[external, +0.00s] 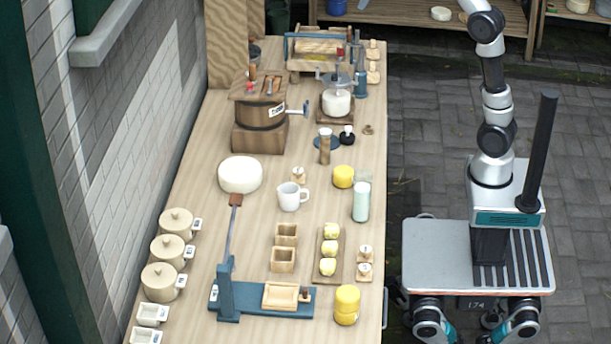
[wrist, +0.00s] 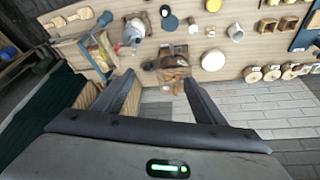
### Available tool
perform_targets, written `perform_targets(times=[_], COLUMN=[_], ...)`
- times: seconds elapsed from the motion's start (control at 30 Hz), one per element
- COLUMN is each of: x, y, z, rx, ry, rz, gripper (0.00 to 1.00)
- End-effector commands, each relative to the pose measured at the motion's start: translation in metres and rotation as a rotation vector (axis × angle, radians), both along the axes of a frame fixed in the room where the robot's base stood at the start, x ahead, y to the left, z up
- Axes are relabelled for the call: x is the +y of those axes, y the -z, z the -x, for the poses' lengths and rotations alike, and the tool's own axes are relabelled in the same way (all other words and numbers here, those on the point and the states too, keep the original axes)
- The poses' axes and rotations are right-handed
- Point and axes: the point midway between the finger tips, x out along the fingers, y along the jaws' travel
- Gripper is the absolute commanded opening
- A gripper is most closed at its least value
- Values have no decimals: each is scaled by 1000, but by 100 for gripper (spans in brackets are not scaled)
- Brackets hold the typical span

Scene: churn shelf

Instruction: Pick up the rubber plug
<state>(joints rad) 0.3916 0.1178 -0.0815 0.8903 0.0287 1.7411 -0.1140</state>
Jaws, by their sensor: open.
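A small black piece with a pale top (external: 347,135), possibly the rubber plug, stands on the wooden bench beside a dark blue disc (external: 326,142). I cannot tell for certain that it is the plug. In the wrist view a dark piece (wrist: 164,10) shows at the top edge by the blue disc (wrist: 170,23). My gripper (wrist: 158,77) is open, with nothing between its two dark fingers. It is well apart from the bench things. In the external view my arm rises at the right and its end is cut off by the top edge.
The wooden bench (external: 200,200) carries a wooden churn (external: 262,112), a white tub (external: 240,175), a white jug (external: 291,196), a wooden cylinder (external: 325,147) and several lidded pots along the wall. A blue lever press (external: 228,290) stands at the front. Paving beside my base is clear.

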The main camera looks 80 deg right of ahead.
Motion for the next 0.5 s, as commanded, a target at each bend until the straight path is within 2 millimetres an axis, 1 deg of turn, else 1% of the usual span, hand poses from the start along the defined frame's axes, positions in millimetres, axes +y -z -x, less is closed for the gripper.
perform_targets(times=[0.07, 0.23, 0.33, 0.37, 0.47, 0.5], x=[1, 2, 2, 2, 2, 2], y=[7, 38, 68, 80, 131, 158], z=[1, 2, 2, 3, 4, 4], rx=[1, 3, 3, 5, 7, 9], ry=[-1, -3, -2, -2, 0, 0], rz=[-1, -2, -3, -3, -4, -4], gripper=[64, 64, 64, 64, 64, 64])
